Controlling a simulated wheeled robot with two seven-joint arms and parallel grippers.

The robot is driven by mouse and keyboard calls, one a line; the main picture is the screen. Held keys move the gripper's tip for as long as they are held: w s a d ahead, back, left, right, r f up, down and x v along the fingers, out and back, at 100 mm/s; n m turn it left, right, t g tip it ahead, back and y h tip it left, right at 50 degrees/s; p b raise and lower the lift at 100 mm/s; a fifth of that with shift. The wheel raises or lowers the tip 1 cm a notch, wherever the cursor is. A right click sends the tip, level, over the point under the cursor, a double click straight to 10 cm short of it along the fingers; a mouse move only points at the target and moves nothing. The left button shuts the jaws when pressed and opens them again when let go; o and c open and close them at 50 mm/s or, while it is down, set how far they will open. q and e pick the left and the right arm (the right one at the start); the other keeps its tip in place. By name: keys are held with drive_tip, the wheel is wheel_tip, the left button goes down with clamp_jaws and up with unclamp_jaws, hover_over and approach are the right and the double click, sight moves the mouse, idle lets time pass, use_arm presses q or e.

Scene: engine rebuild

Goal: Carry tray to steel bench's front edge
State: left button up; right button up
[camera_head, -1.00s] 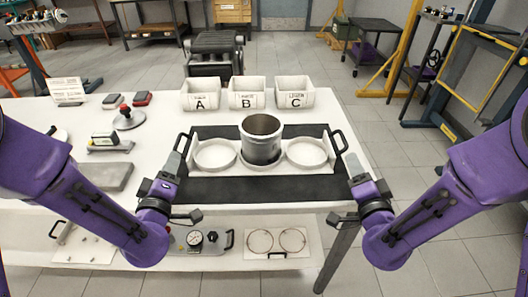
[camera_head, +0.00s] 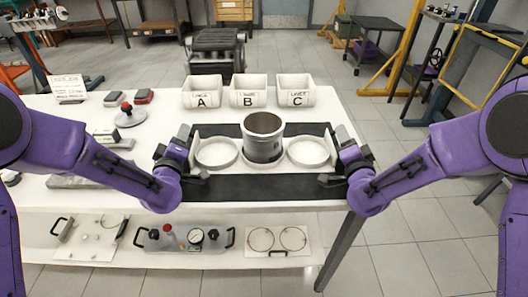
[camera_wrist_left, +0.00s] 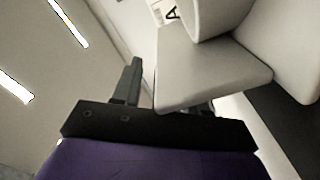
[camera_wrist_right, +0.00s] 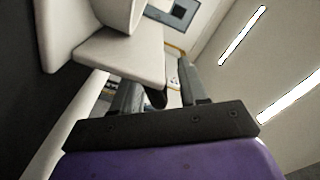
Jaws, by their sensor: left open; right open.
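The white tray (camera_head: 238,165) lies on the dark mat (camera_head: 262,188) on the white-topped bench. It has a round ring at each end and a grey metal cylinder (camera_head: 263,140) standing in its middle. My left gripper (camera_head: 184,140) is open at the tray's left end, and my right gripper (camera_head: 342,140) is open at its right end. The tray's end shows close to the left fingers in the left wrist view (camera_wrist_left: 215,75) and close to the right fingers in the right wrist view (camera_wrist_right: 120,55). The arms mostly hide the tray's handles; contact cannot be told.
Bins marked A (camera_head: 202,91), B (camera_head: 248,91) and C (camera_head: 296,91) stand behind the tray. A red-knobbed tool (camera_head: 129,116) and grey parts lie to the left. A lower shelf holds a gauge panel (camera_head: 184,238) and a plate with two rings (camera_head: 277,241).

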use_arm(q)
clamp_jaws()
use_arm(e)
clamp_jaws()
use_arm(q)
drive_tip(key=shift+r, duration=0.15)
use_arm(e)
drive_tip(key=shift+r, duration=0.15)
